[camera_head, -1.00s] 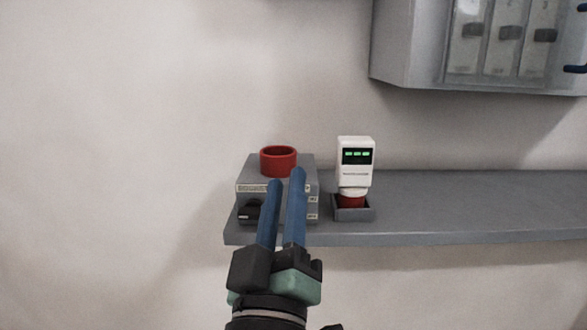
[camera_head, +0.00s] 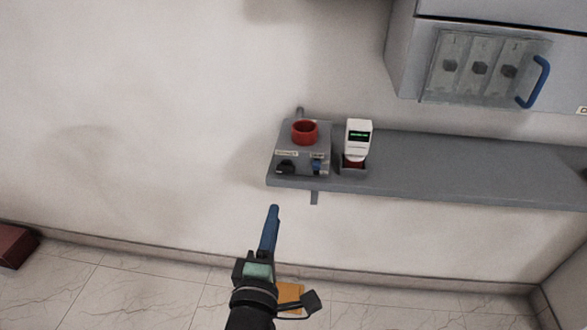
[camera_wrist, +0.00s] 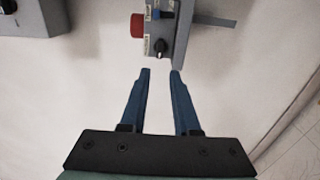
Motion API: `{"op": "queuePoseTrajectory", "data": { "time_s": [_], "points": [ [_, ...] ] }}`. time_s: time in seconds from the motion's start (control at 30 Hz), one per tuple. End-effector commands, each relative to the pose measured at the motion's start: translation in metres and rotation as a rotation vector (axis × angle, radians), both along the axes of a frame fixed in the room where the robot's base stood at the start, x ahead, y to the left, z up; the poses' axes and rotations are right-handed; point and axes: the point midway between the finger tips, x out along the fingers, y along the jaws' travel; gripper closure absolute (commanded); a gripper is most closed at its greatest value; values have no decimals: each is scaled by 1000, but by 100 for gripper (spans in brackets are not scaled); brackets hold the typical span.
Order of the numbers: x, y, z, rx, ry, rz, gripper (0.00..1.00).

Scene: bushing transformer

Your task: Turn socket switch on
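A grey socket box (camera_head: 316,150) with a red ring socket (camera_head: 305,132) on top sits at the left end of the wall shelf. Its front has a black knob (camera_head: 286,167) at left and a blue switch (camera_head: 316,166) at right, each under a label. In the wrist view the black knob (camera_wrist: 160,46) is just beyond the fingertips, with the blue switch (camera_wrist: 166,14) farther up. My gripper (camera_head: 273,208) is below and left of the box, touching nothing. In the wrist view its blue fingers (camera_wrist: 160,71) are apart and empty. The switch positions are too small to read.
A white device with a green display (camera_head: 357,137) stands in a holder right of the box. The grey shelf (camera_head: 450,168) runs right, under a wall cabinet (camera_head: 410,55) with a blue handle (camera_head: 535,82). The wall left of the box is clear.

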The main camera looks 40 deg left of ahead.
Motion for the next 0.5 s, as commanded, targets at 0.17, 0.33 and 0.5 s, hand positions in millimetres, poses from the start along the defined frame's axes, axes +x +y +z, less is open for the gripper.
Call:
{"op": "queuePoseTrajectory", "data": {
  "time_s": [0.17,0.33,0.5],
  "points": [
    [17,10,0,2,-3,0,70],
    [42,25,0,3,-3,-1,70],
    [67,41,0,4,-2,-1,70]
  ]
}}
